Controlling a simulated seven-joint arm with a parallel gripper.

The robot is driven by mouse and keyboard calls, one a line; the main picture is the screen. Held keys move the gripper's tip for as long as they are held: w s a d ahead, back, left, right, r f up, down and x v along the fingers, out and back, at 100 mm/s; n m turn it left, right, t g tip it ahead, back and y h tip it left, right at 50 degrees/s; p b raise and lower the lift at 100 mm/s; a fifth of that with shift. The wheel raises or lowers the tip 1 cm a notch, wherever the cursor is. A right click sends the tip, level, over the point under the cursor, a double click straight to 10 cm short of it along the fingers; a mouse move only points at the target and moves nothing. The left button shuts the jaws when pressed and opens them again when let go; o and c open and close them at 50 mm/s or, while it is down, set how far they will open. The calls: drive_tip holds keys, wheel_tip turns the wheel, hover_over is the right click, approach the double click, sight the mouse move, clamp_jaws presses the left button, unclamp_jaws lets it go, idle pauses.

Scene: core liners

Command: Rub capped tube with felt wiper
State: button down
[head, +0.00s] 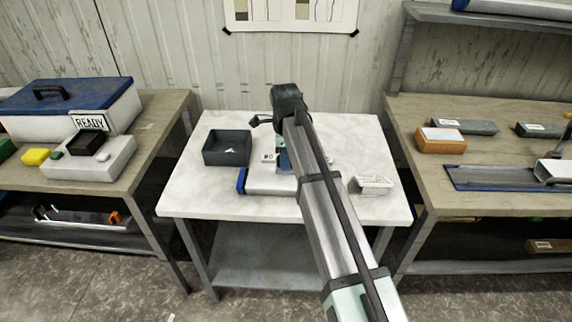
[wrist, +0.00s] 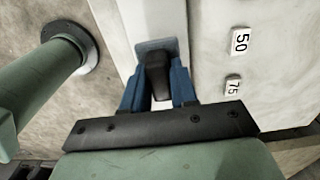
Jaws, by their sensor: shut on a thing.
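The capped tube (head: 268,182) lies across the middle of the white table, with a pale body and a blue cap (head: 241,181) at its left end. Its pale body runs up the wrist view (wrist: 157,14). My gripper (wrist: 157,82) has its blue fingers shut on the dark handle of the felt wiper (wrist: 156,47). The wiper's grey-blue pad lies over the tube's body; whether it presses on it I cannot tell. In the head view my gripper (head: 283,160) is above the tube, and my arm hides the wiper and the tube's right part.
A dark open box (head: 227,148) stands at the back left of the white table (head: 190,195). A pale block (head: 371,185) lies on the right. Number tags 50 (wrist: 240,40) and 75 (wrist: 232,87) sit beside the tube. Loaded side benches flank the table.

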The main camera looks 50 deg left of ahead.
drive_tip(key=shift+r, duration=1.95)
drive_tip(key=shift+w, duration=0.1)
